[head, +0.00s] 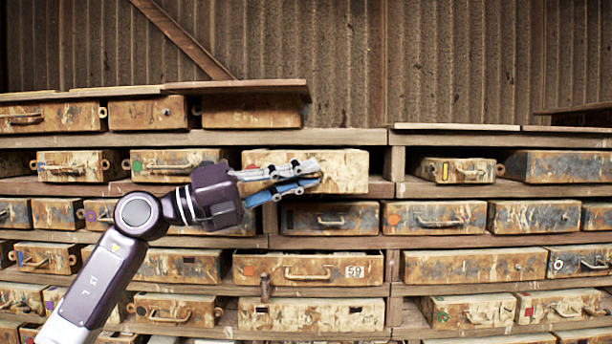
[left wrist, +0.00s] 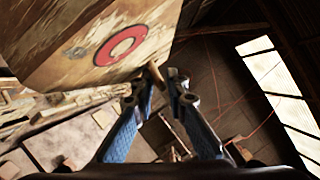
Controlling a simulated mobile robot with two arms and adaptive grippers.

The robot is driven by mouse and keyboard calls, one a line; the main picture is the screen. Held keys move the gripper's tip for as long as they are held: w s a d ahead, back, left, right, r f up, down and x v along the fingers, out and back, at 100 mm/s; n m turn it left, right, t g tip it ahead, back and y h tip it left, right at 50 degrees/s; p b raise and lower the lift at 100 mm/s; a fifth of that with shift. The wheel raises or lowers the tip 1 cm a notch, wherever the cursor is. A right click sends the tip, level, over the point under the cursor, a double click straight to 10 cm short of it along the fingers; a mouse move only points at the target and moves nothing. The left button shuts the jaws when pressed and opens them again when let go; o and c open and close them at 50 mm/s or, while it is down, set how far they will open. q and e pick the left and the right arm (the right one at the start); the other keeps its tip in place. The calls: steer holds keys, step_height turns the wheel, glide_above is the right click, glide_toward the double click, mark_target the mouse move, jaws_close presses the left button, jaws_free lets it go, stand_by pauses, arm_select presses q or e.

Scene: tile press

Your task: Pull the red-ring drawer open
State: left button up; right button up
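The red-ring drawer (head: 345,172) has a worn, cream and rust face and sits in the upper middle of the shelves. Its red ring (left wrist: 121,45) shows plainly in the left wrist view. My left gripper (head: 318,173) is in front of this drawer and covers much of its face in the head view. In the left wrist view, the fingertips (left wrist: 157,90) stand apart. A brown bar, which looks like the drawer's handle (left wrist: 155,75), shows at the gap between them. I see no clear grip on it. My right gripper is not in view.
A drawer marked 59 (head: 330,267) is lower down. A board (head: 250,87) lies over the top drawers.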

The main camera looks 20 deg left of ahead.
arm_select(q)
steer(key=v, duration=1.1)
steer(key=shift+s, duration=0.15)
steer(key=shift+a, duration=0.1)
